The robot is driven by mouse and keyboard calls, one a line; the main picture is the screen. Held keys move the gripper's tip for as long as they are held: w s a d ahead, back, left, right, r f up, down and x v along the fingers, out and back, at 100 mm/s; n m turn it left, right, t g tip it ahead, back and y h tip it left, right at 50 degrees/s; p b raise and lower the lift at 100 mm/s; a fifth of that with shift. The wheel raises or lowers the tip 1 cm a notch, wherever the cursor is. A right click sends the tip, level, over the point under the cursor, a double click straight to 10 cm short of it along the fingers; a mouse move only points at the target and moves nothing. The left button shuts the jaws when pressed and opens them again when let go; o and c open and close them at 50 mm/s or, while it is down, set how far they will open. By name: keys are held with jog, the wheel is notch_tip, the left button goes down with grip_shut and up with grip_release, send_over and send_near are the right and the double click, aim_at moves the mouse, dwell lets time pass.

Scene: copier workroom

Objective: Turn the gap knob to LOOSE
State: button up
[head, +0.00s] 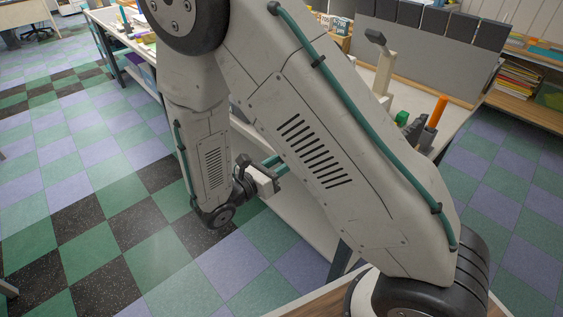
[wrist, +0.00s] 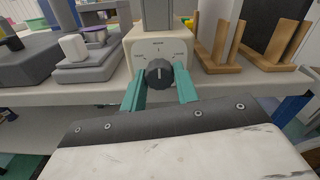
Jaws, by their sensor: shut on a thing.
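The gap knob (wrist: 159,74) is a round dark grey dial on the front of a cream housing (wrist: 136,50) in the wrist view. A pale mark on the knob points about straight up. Small print sits above the knob and to its left and right, too small to read surely. My gripper (wrist: 160,82) has its two teal fingers on the left and right sides of the knob, shut on it. In the head view, my arm hides the knob, and part of my gripper's teal fingers (head: 272,161) shows beside the arm.
The housing stands near the front edge of a grey bench (wrist: 215,86). In the head view an orange cylinder (head: 437,111) stands on the bench; checkered floor is clear at left.

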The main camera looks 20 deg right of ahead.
jog(key=m, duration=0.5)
jog(key=shift+m, duration=0.4)
jog(key=m, duration=0.5)
jog(key=shift+m, duration=0.4)
jog(key=o, duration=1)
jog(key=shift+c, duration=0.2)
jog(key=shift+a, duration=0.15)
jog(key=v, duration=0.7)
jog(key=shift+a, duration=0.3)
